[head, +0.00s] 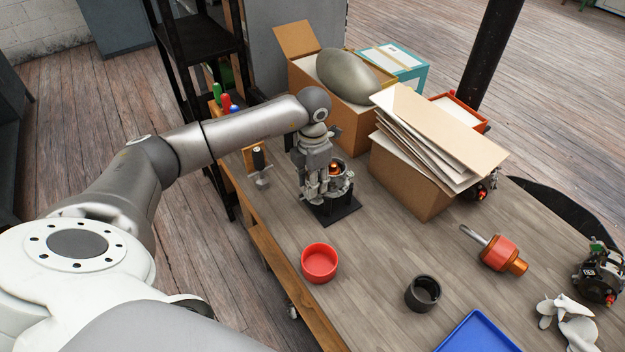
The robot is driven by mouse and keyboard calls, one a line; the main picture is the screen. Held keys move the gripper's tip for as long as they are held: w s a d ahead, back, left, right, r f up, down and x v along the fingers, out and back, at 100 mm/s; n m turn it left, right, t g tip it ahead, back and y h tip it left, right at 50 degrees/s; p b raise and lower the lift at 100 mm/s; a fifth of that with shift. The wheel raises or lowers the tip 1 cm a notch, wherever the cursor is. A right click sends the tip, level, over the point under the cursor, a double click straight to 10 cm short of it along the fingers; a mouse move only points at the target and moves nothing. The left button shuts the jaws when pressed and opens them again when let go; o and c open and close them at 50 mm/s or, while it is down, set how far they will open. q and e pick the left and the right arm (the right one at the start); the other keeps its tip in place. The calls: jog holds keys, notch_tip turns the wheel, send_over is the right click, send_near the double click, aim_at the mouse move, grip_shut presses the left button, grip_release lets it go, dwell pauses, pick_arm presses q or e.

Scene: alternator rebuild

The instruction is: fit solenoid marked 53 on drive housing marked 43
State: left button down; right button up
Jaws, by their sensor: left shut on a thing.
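My left gripper (316,194) points down at the black stand (338,212) near the table's left edge. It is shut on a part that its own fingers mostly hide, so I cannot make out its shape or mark. A grey metal housing (345,185) with a copper-coloured top stands on the black stand, just right of the fingers. I cannot read any number on it. At this angle I cannot tell whether the held part touches the housing. No mark 53 or 43 is legible anywhere. My right gripper is not in view.
A red round bowl (319,264) and a dark cup (423,294) stand in front. A copper-orange part with a shaft (500,254) lies right. A blue tray (478,335) is at the front. Cardboard boxes (408,181) crowd the back.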

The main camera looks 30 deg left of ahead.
pick_arm(q)
jog(key=shift+f+b, duration=0.2)
jog(key=shift+b, duration=0.1)
dwell(0.7)
jog(key=c, duration=1)
grip_release()
notch_tip(320, 180, up, 12)
jog(key=shift+f, duration=0.1)
notch_tip(320, 180, up, 4)
jog(key=p, duration=0.2)
jog(key=shift+p, duration=0.35)
